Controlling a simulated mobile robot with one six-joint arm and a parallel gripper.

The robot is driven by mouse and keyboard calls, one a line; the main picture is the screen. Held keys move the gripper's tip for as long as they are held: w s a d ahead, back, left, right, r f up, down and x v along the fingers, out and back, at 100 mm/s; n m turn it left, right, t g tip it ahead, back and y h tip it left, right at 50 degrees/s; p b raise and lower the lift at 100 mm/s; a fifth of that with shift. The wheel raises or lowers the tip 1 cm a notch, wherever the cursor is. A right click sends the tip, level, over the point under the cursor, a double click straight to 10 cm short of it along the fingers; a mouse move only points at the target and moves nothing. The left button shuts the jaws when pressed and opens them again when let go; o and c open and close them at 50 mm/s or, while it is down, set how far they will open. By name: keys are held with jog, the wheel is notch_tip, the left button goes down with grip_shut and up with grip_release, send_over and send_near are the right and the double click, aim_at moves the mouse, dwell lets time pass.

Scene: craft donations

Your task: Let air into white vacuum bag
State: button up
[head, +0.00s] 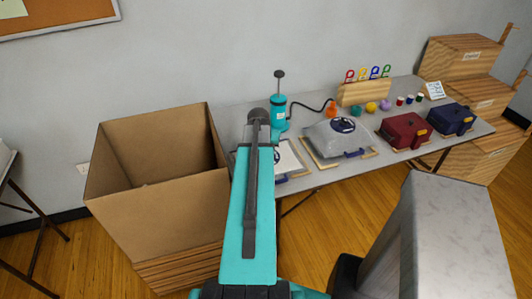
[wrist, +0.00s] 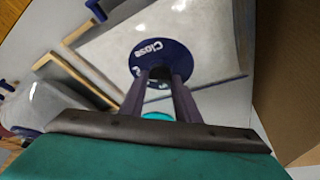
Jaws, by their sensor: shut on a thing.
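The white vacuum bag (head: 290,158) lies flat at the left end of the table, largely hidden behind my arm in the head view. In the wrist view the white bag (wrist: 205,35) fills the upper middle. Its round dark blue valve dial (wrist: 143,55) carries the white word "Close" and other lettering that is partly covered. My gripper (wrist: 161,76) is shut on the middle of the dial, its two fingers close together there. The exact grip is partly hidden by the fingers. In the head view the fingertips are hidden behind my arm.
A puffed grey bag (head: 338,137) with a blue dial sits right of the white one. A teal pump (head: 279,112) with a black hose stands behind. A tall open cardboard box (head: 160,205) stands close left.

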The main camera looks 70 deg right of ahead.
jog(key=n, duration=0.2)
jog(key=n+t+b, duration=0.1)
jog(key=n, duration=0.1)
jog(key=n+t+y+b, duration=0.1)
jog(key=n, duration=0.1)
jog(key=shift+s+d+n, duration=0.15)
jog(key=shift+s+n, duration=0.15)
jog(key=shift+s, duration=0.05)
jog(key=n+b, duration=0.1)
jog(key=n, duration=0.1)
jog(key=n+t+y+b, duration=0.1)
jog(key=n, duration=0.1)
jog(key=n+y+b, duration=0.1)
jog(key=n, duration=0.1)
jog(key=shift+s+d+t, duration=0.15)
jog(key=shift+d+t, duration=0.2)
jog(key=shift+t, duration=0.05)
jog(key=n+y, duration=0.1)
jog(key=n, duration=0.1)
jog(key=n+y+b, duration=0.1)
jog(key=n, duration=0.2)
jog(key=n+b, duration=0.1)
jog(key=n, duration=0.1)
jog(key=shift+d+y, duration=0.4)
jog(key=n, duration=0.2)
jog(key=n+y+b, duration=0.1)
jog(key=n, duration=0.2)
jog(key=shift+g+y+b, duration=0.3)
jog(key=shift+g, duration=0.1)
jog(key=shift+n, duration=0.3)
